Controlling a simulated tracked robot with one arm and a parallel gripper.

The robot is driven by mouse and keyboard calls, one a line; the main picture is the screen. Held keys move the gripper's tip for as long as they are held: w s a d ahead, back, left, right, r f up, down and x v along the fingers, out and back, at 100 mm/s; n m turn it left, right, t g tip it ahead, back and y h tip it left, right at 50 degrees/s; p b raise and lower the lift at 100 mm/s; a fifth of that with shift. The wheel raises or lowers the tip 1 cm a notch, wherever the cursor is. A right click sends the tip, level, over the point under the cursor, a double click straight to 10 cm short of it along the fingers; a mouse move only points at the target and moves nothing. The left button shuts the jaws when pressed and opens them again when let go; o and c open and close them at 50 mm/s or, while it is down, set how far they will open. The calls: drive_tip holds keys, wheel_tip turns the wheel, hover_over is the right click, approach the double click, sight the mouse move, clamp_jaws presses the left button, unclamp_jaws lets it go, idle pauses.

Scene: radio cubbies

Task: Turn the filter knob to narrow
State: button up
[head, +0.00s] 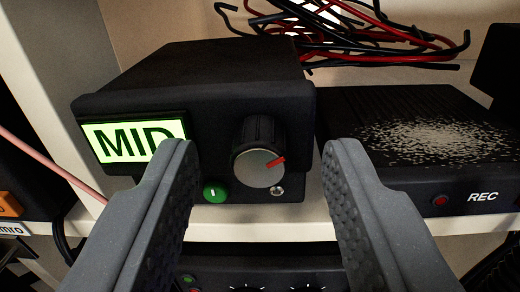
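The filter knob (260,155) is a black ribbed knob with a grey face and a red pointer aimed to the right and slightly up. It sits on the front of a black box (205,80), whose lit green display (130,139) reads MID. A round green button (214,191) is left of and below the knob, and a small metal socket (277,191) is below it. My gripper (262,160) is open, with one finger on each side of the knob in the picture. Neither finger appears to touch it. The left finger overlaps the display's right edge.
A black unit marked REC (440,135) with a red button stands on the right of the shelf (312,218). Red and black cables (350,35) lie behind. Another panel with knobs (275,278) is below the shelf. A pink cable (50,165) crosses at left.

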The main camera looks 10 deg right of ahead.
drive_tip(key=shift+w, duration=0.1)
clamp_jaws()
drive_tip(key=shift+b, duration=0.3)
drive_tip(key=m+b, duration=0.5)
drive_tip(key=shift+f+m, duration=0.1)
drive_tip(key=shift+m, duration=0.2)
drive_tip(key=m+b, duration=0.2)
drive_tip(key=m, duration=0.1)
drive_tip(key=shift+m, duration=0.3)
drive_tip(key=shift+m+b, duration=0.5)
drive_tip(key=shift+m, duration=0.9)
